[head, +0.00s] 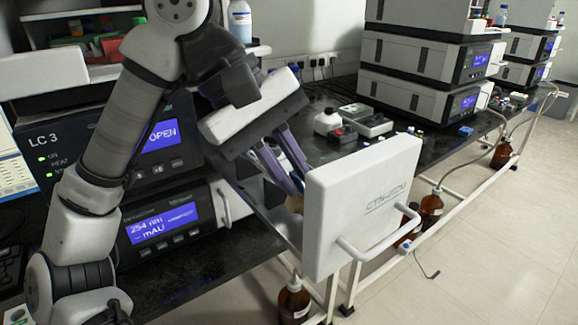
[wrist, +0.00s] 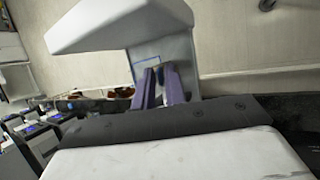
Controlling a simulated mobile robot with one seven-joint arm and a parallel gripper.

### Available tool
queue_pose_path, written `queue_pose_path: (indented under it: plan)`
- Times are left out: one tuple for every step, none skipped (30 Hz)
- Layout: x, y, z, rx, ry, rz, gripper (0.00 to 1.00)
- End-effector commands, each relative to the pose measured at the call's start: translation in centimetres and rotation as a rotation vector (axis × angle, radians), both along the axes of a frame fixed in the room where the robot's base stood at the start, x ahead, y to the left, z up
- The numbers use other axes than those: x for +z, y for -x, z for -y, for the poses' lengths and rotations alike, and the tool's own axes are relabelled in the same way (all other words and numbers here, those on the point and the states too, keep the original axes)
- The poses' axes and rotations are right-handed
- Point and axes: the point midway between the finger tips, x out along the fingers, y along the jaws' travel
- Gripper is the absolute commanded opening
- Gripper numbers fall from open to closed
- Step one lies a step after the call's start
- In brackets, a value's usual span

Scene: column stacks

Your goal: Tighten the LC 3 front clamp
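The LC 3 unit (head: 60,140) stands at the left, its screen reading OPEN. A white drawer front (head: 360,205) with a bar handle is pulled out from it over the bench edge. It also shows as a pale panel in the wrist view (wrist: 120,22). My gripper (head: 298,186) points down just behind this front, its two purple fingers a little apart. They also show in the wrist view (wrist: 160,75). A small tan piece (head: 295,203) shows near the fingertips. I cannot tell whether it is the clamp or whether the fingers touch it.
A lower module (head: 165,228) reading 254 nm sits under the LC 3 display. A white bottle (head: 327,121) and small boxes (head: 372,124) stand on the dark bench behind my gripper. Brown bottles (head: 293,300) stand below the bench edge.

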Motion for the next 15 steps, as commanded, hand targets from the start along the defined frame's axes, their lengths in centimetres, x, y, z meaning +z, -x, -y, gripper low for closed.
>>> queue_pose_path:
  plan:
    - [0.01, 0.0, -0.01, 0.0, 0.0, 0.0, 0.06]
    - [0.01, 0.0, -0.01, 0.0, 0.0, 0.0, 0.02]
    - [0.01, 0.0, -0.01, 0.0, 0.0, 0.0, 0.0]
    - [0.01, 0.0, -0.01, 0.0, 0.0, 0.0, 0.0]
    - [0.01, 0.0, -0.01, 0.0, 0.0, 0.0, 0.0]
    - [0.02, 0.0, -0.01, 0.0, 0.0, 0.0, 0.0]
    - [0.02, 0.0, -0.01, 0.0, 0.0, 0.0, 0.0]
    - [0.02, 0.0, -0.01, 0.0, 0.0, 0.0, 0.0]
    - [0.04, -0.02, -0.01, 0.0, -0.001, 0.0, 0.0]
    - [0.07, -0.01, 0.0, 0.0, -0.002, -0.001, 0.0]
    - [0.1, -0.02, 0.01, 0.0, -0.004, -0.003, 0.0]
    - [0.16, -0.03, 0.03, 0.0, -0.007, -0.005, 0.0]
    - [0.23, -0.05, 0.05, 0.0, -0.011, -0.008, 0.0]
    - [0.29, -0.07, 0.07, 0.0, -0.016, -0.012, 0.0]
    - [0.38, -0.1, 0.12, 0.0, -0.025, -0.018, 0.0]
